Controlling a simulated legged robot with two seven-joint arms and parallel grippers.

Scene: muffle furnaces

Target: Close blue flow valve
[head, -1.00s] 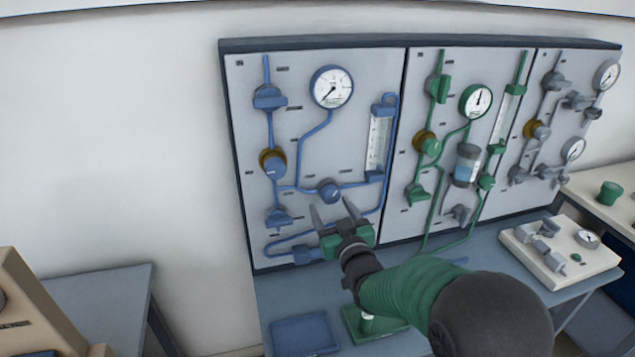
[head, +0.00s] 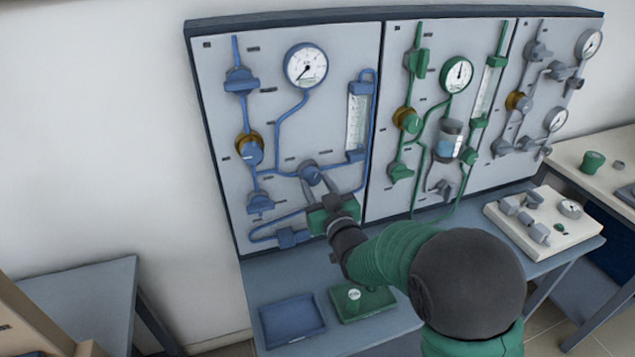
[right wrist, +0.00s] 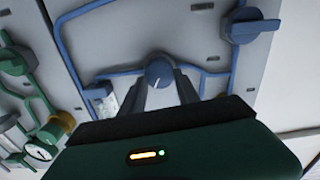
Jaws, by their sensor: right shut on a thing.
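The blue flow valve (head: 311,170) is a round knob with a pale mark on the blue pipe line, low on the left panel. My right gripper (head: 318,186) is at this knob, with one finger on each side, shut on it. In the right wrist view the knob (right wrist: 158,74) shows between the two dark fingers, its white mark pointing roughly along the fingers. The fingers hide parts of its sides. My left gripper is not in view.
Other blue valves (head: 240,80) and a gauge (head: 306,66) are on the same panel. A glass flow tube (head: 356,122) stands right of the knob. Green and grey pipework fills the panels to the right. A blue tray (head: 292,321) and green block (head: 362,304) are on the bench below.

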